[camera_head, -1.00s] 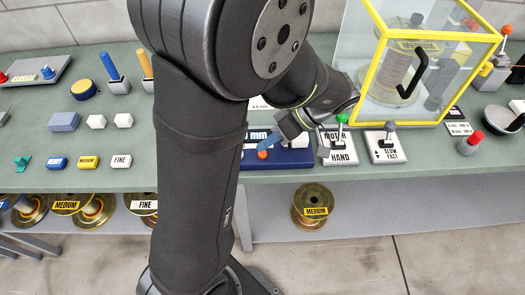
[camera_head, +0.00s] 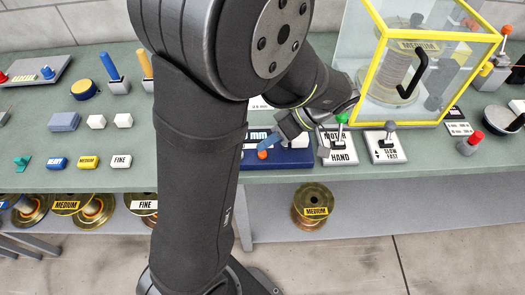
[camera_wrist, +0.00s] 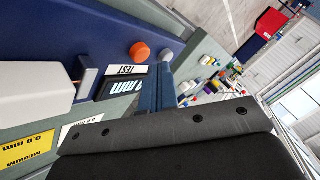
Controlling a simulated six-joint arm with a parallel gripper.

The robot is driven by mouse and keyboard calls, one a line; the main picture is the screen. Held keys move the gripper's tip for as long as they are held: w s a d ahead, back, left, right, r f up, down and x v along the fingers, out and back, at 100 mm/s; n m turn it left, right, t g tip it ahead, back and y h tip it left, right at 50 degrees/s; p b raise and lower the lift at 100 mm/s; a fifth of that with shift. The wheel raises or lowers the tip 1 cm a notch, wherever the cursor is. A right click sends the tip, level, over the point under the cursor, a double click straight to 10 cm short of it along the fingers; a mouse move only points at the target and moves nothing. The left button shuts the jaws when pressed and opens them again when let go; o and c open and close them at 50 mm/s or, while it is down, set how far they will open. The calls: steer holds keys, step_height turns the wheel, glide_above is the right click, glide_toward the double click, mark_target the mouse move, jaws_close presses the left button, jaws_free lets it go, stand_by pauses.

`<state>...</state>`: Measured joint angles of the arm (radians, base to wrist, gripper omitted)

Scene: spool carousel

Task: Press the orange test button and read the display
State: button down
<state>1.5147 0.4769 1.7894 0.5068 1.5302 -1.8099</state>
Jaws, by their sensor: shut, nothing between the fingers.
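The orange test button (camera_head: 263,154) sits on the dark blue gauge box (camera_head: 290,158) at the bench's front edge. In the wrist view the orange button (camera_wrist: 140,51) stands out beside a white TEST label (camera_wrist: 127,69). The display (camera_wrist: 122,87) shows "mm"; its digits are partly hidden and I cannot read the value. My gripper (camera_head: 252,141) is shut and empty, its blue fingers just above the button in the head view. In the wrist view the fingers (camera_wrist: 160,78) lie beside the button; I cannot tell whether they touch it.
My arm hides part of the bench. Right of the gauge box stand a MOTOR/HAND switch (camera_head: 338,148) with a green knob and a SLOW/FAST lever (camera_head: 385,147). A yellow-framed clear guard (camera_head: 440,122) encloses a MEDIUM spool. Blue, yellow and white label blocks (camera_head: 88,162) lie at left.

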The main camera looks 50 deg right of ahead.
mark_target(267, 155)
steer(key=shift+f, duration=0.1)
steer(key=shift+f, duration=0.35)
steer(key=shift+f, duration=0.5)
stand_by(0.7)
steer(key=shift+r, duration=0.95)
steer(key=shift+r, duration=2.5)
steer(key=shift+f, duration=0.1)
